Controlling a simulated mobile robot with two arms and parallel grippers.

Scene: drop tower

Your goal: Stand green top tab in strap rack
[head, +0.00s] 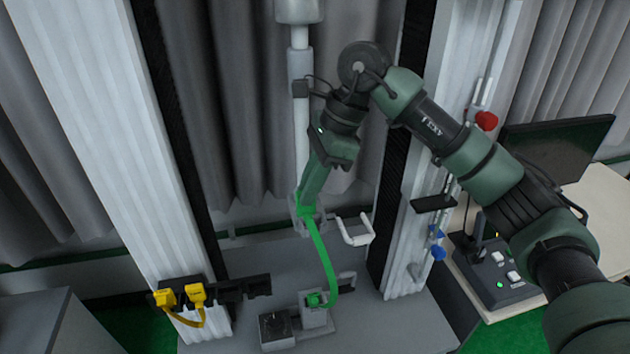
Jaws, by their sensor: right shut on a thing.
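A green strap (326,255) hangs in a curve from my right gripper (304,216) down to a small grey block on the grey base. Its green top tab (306,206) is between the jaws of my right gripper, which is shut on it. Its lower green end (317,299) is at the grey block (313,313); I cannot tell how it is fastened. A dark rack (232,291), apparently the strap rack, is on the left column, below and left of the gripper. Yellow tabs (180,296) with a hanging yellow strap stand at its left end. My left gripper is not in view.
A white handle (356,232) is just right of my right gripper. A dark box (275,328) stands beside the grey block. White columns (95,120) flank the base. A control box with a joystick (490,268) and a dark monitor (560,145) are on the right table.

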